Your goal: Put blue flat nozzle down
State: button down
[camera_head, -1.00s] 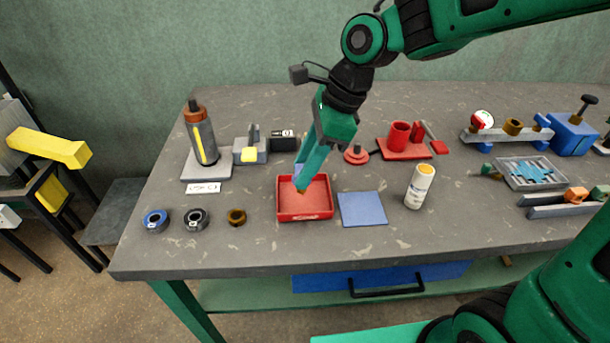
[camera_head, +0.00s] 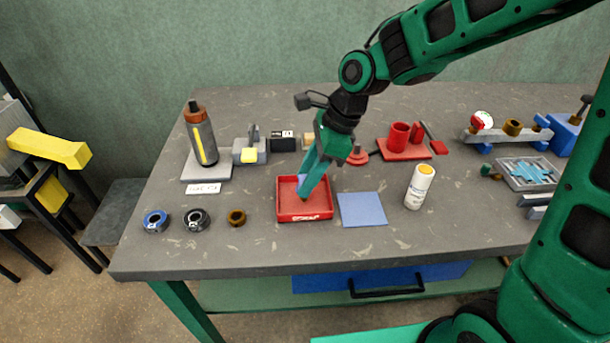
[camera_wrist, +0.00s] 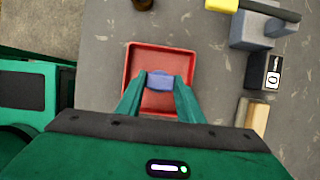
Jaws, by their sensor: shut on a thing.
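The blue flat nozzle (camera_wrist: 160,81) is between my fingertips in the wrist view, over the red tray (camera_wrist: 131,72). My gripper (camera_wrist: 159,84) is shut on it. In the head view my gripper (camera_head: 304,192) points down into the red tray (camera_head: 305,217), near its back part. A bit of blue (camera_head: 301,181) shows beside the fingers there. The fingers hide most of the nozzle in the head view, and I cannot tell whether it touches the tray floor.
A blue mat (camera_head: 362,209) lies right of the tray, with a white bottle (camera_head: 419,187) beyond it. Blue (camera_head: 156,220), black (camera_head: 197,220) and brown rings (camera_head: 236,217) lie to the left. A grey block (camera_head: 250,150) and a red stand (camera_head: 404,149) are behind.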

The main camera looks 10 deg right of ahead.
jog(key=c, duration=1.2)
grip_release()
jog(key=shift+f, duration=0.1)
jog(key=v, duration=1.2)
